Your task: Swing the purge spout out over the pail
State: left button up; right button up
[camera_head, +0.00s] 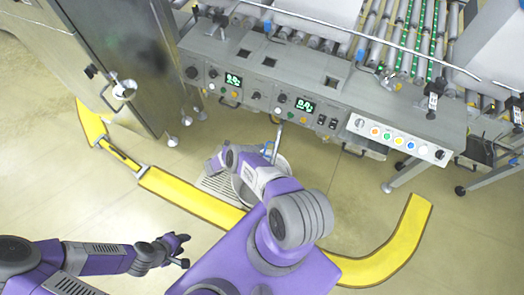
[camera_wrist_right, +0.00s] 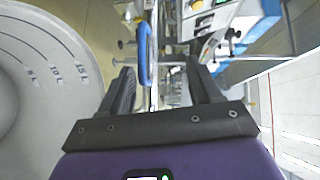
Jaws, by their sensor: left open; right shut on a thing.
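The purge spout (camera_head: 278,143) is a thin metal tube coming down from the front of the machine, with its lower end near the pail (camera_head: 283,167). The pail is pale and round, stands on the floor and is partly hidden by my right arm. It fills the left of the right wrist view (camera_wrist_right: 35,75), with volume marks inside. My right gripper (camera_wrist_right: 160,75) is shut on the spout's blue handle (camera_wrist_right: 145,52); the exact contact is hard to see. My left gripper (camera_head: 183,248) is open and empty above the floor, far left of the pail.
The machine's control panel (camera_head: 330,85), with displays and buttons, spans the top. A steel cabinet (camera_head: 120,50) stands at upper left. A grated floor plate (camera_head: 218,187) lies left of the pail. A yellow floor strip (camera_head: 190,203) curves around; open floor lies right.

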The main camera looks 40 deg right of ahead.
jog(key=shift+w+a+r+b, duration=0.3)
jog(key=shift+w+a, duration=0.05)
jog(key=shift+a, duration=0.15)
jog(key=shift+c, duration=0.2)
jog(key=shift+a+f, duration=0.1)
jog(key=shift+a, duration=0.15)
jog(key=shift+c, duration=0.2)
